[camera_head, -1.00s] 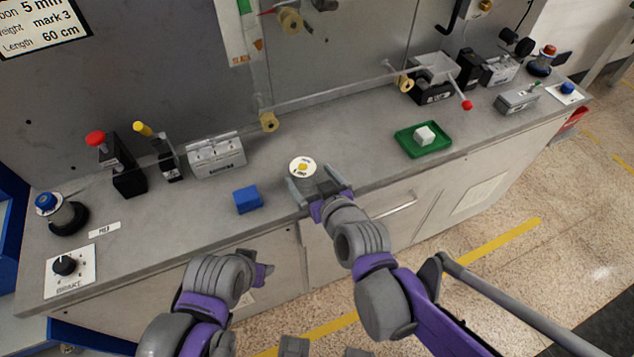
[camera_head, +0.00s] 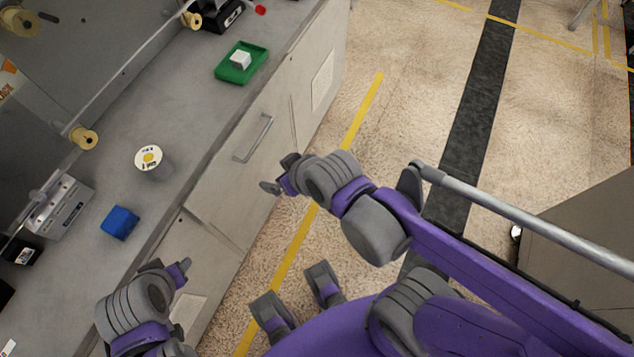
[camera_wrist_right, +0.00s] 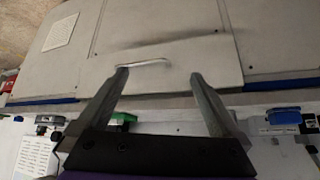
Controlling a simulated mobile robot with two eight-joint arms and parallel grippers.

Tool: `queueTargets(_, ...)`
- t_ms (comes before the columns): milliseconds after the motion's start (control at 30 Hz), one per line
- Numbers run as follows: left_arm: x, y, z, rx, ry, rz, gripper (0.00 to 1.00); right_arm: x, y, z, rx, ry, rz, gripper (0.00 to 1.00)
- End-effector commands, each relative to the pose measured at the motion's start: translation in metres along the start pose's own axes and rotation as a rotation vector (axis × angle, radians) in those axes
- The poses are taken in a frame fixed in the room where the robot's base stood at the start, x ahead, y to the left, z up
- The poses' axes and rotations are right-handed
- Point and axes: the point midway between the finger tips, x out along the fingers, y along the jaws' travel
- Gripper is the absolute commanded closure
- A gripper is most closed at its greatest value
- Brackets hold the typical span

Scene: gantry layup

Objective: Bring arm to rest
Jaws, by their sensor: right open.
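My right gripper (camera_head: 277,175) is open and empty. It hangs over the floor just off the front of the workbench (camera_head: 190,150), clear of the worktop. In the right wrist view its two fingers stand apart (camera_wrist_right: 160,78), with nothing between them and the cabinet front beyond. My left gripper (camera_head: 172,268) is low at the left, near the bench front, and its jaw opening is not clear. A white round spool-like piece with a yellow centre (camera_head: 149,158) stands on the worktop, apart from both grippers.
A blue block (camera_head: 120,222) and a green tray (camera_head: 228,73) with a white cube (camera_head: 240,60) are on the worktop. A drawer handle (camera_head: 254,138) projects from the cabinet front. A rail with yellow rollers (camera_head: 84,138) runs along the bench. Open floor lies to the right.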

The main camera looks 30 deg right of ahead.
Motion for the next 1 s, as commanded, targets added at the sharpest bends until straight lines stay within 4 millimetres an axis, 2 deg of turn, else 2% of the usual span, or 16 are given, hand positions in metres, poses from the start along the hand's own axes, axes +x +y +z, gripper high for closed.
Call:
queueTargets(33, 0.000, 0.000, 0.000, 0.000, 0.000, 0.000, 0.50, -0.009, 0.020, 0.025, 0.054, -0.064, 0.050, 0.00)
queueTargets(133, 0.000, 0.000, 0.000, 0.000, 0.000, 0.000, 0.50, -0.021, 0.042, 0.060, 0.132, -0.165, 0.114, 0.00)
queueTargets(200, 0.000, 0.000, 0.000, 0.000, 0.000, 0.000, 0.50, -0.027, 0.050, 0.073, 0.162, -0.203, 0.139, 0.00)
queueTargets(300, 0.000, 0.000, 0.000, 0.000, 0.000, 0.000, 0.50, -0.029, 0.052, 0.079, 0.177, -0.221, 0.150, 0.00)
queueTargets(567, -0.003, 0.000, -0.002, 0.000, 0.001, 0.000, 0.50, -0.031, 0.051, 0.076, 0.173, -0.217, 0.147, 0.00)
queueTargets(667, -0.014, 0.000, -0.009, 0.000, 0.005, 0.000, 0.50, -0.041, 0.051, 0.066, 0.172, -0.212, 0.147, 0.00)
queueTargets(867, -0.056, 0.000, -0.040, 0.000, 0.026, 0.000, 0.50, -0.075, 0.052, 0.027, 0.170, -0.191, 0.148, 0.00)
queueTargets(1000, -0.060, 0.000, -0.043, 0.000, 0.028, 0.000, 0.50, -0.078, 0.052, 0.022, 0.170, -0.189, 0.148, 0.00)
